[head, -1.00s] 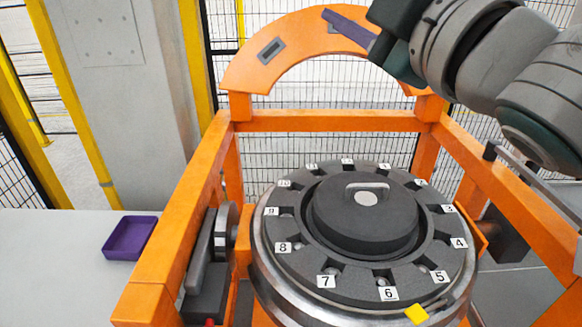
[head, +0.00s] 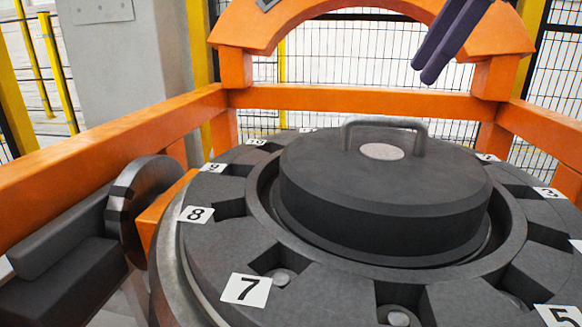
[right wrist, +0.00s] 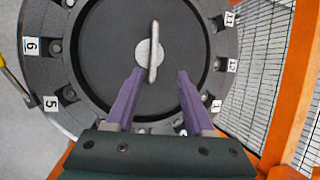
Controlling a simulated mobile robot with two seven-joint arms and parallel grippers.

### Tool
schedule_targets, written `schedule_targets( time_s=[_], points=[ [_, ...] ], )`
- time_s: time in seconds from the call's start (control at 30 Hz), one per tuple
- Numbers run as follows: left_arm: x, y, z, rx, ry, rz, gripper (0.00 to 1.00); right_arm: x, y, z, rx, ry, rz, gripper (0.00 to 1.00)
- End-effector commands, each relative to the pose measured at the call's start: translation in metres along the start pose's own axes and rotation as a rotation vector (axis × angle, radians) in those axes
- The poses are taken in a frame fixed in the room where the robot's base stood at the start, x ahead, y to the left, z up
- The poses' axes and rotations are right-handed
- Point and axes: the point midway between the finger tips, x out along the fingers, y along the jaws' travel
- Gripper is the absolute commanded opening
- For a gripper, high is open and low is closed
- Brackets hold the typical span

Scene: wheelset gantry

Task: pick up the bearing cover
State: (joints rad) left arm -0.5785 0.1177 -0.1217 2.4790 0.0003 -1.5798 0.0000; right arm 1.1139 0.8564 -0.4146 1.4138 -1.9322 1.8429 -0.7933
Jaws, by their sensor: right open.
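The bearing cover (head: 385,190) is a dark grey round disc with a raised handle (head: 350,130) and a pale round spot on top. It sits in the middle of the numbered ring. In the right wrist view the cover (right wrist: 110,60) lies beyond the fingers, with its handle (right wrist: 154,50) standing upright in the picture. My right gripper (head: 425,75) shows as purple fingers above and behind the cover in the head view. In the right wrist view the right gripper (right wrist: 155,75) is open and empty, its fingertips apart and near the handle's lower end. My left gripper is not in view.
The dark numbered ring (head: 225,230) with slots and bolts surrounds the cover. An orange frame (head: 350,96) encloses it, with an orange arch (head: 240,28) behind. A dark wheel-like part (head: 150,200) stands at the left. Wire mesh fencing (right wrist: 250,60) lies beyond the frame.

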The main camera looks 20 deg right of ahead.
Motion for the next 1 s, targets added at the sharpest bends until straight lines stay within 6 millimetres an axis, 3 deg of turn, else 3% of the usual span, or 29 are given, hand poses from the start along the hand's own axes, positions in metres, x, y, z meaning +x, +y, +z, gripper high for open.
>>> schedule_targets(
  time_s=[0.63,0.97,1.0],
  points=[
    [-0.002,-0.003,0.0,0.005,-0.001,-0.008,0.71,0.085,0.01,-0.003,0.001,0.003,0.007,0.53],
    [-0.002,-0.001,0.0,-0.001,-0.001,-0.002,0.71,0.094,0.009,-0.004,0.0,0.003,0.003,0.53],
    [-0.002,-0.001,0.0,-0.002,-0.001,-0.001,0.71,0.094,0.009,-0.004,0.0,0.003,0.003,0.49]
  ],
)
